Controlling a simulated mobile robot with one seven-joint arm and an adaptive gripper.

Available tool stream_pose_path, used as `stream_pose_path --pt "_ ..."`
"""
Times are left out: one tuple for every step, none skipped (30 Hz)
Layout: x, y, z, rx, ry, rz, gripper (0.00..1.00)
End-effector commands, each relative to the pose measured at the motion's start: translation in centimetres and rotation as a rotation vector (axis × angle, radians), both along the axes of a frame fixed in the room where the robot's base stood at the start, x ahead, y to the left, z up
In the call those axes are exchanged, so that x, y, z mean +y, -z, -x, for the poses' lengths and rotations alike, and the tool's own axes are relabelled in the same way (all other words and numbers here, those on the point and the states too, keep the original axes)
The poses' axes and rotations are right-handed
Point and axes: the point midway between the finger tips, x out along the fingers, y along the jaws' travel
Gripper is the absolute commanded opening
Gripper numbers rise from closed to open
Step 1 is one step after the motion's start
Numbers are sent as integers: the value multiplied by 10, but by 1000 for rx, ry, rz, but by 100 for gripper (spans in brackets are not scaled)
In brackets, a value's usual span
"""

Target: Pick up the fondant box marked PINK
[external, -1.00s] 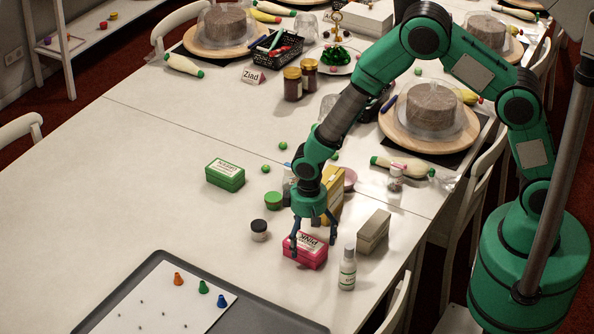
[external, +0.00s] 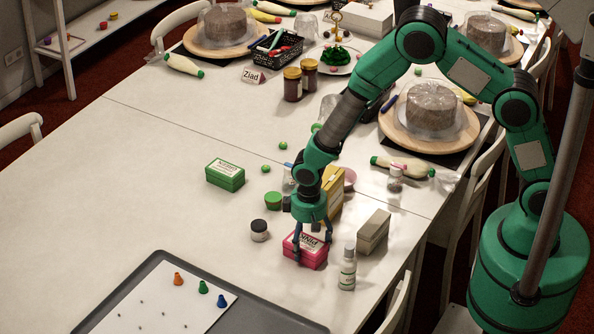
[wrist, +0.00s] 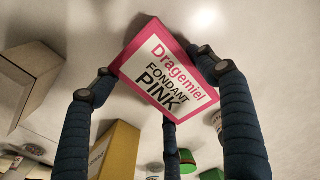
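The pink fondant box (external: 306,258) stands on the table below my arm. In the wrist view its white label reads "Dragemiel FONDANT PINK" (wrist: 165,75). My gripper (external: 312,247) is over the box with its fingers down at its sides. In the wrist view the fingertips of my gripper (wrist: 160,78) meet the left and right edges of the box, and a third finger is at its lower edge. The gripper looks shut on the box. I see no clear gap between the box and the table.
A white bottle (external: 347,268) and a grey-beige box (external: 373,232) stand close on the right. A yellow box (external: 334,195) is just behind. A dark-lidded jar (external: 259,231), green tub (external: 273,201) and green box (external: 225,176) are left.

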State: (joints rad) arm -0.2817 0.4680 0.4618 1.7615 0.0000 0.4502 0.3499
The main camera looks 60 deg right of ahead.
Motion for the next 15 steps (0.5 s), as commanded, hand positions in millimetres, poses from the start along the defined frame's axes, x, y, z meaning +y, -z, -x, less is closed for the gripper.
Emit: stream_pose_path --pt "0 0 0 0 0 0 45" --pt "0 0 0 0 0 0 39" --pt "0 0 0 -1 0 0 37" --pt "0 0 0 -1 0 0 37" --pt "0 0 0 -1 0 0 37" --pt "0 0 0 -1 0 0 37" --pt "0 0 0 -1 0 0 37" --pt "0 0 0 -1 0 0 37" --pt "0 0 0 -1 0 0 37" --pt "0 -1 0 -1 0 0 37" --pt "0 -2 0 -1 0 0 37" --pt "0 -3 -1 -1 0 0 37" --pt "0 -4 -1 -1 0 -1 37" --pt "0 -6 -1 -2 0 -1 37" --pt "0 -9 -1 -2 0 -1 37"
